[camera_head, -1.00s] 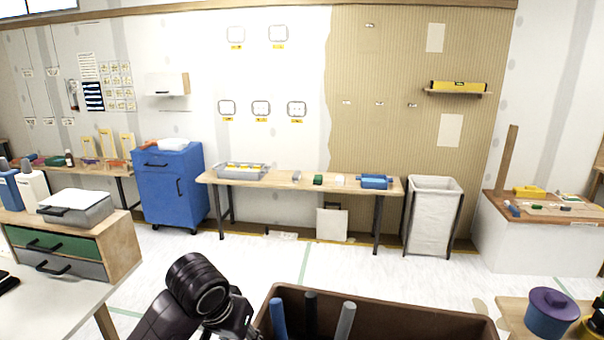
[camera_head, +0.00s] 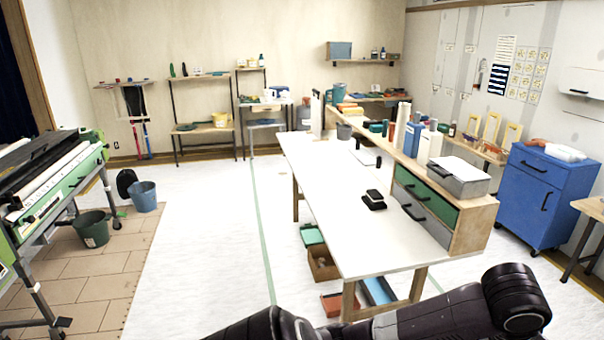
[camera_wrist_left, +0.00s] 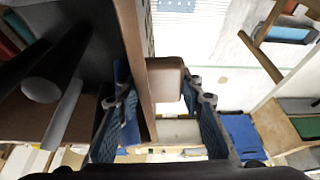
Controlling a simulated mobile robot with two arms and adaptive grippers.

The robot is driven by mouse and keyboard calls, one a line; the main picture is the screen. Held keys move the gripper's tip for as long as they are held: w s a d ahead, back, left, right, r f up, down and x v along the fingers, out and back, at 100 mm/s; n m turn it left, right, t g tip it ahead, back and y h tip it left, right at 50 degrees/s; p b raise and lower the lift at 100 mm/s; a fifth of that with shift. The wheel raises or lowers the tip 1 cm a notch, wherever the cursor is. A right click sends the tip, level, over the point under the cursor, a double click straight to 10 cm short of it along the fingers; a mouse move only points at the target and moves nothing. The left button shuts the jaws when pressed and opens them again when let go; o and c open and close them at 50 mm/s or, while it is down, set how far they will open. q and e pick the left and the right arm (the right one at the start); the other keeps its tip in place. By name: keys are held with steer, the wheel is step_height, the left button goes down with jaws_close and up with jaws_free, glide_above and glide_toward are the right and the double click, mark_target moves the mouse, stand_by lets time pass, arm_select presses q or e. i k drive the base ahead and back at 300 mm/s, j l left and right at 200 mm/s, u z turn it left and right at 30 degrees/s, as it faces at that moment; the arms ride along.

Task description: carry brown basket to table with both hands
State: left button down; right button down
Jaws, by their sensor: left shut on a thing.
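The brown basket (camera_wrist_left: 132,35) shows in the left wrist view, with dark and grey rod-like items (camera_wrist_left: 62,115) inside it. My left gripper (camera_wrist_left: 162,88) is at its side, its two fingers on either side of the wall and a brown block-like grip. It is shut on the basket. In the head view the basket is out of sight and only my left arm shows along the bottom edge. A white-topped table (camera_head: 330,205) stands ahead in the head view. My right gripper is in neither current view.
A drawer unit (camera_head: 440,205) and a black item (camera_head: 373,200) are on the white table. Boxes (camera_head: 322,263) sit beneath it. A blue cabinet (camera_head: 545,195) stands at right. Buckets (camera_head: 143,196) and a green machine (camera_head: 60,185) are at left. The floor left of the table is clear.

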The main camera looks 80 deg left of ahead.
mark_target(316, 156)
steer(key=u, duration=3)
steer(key=i+u, duration=0.3)
steer(key=i, duration=3.95)
steer(key=j, duration=0.1)
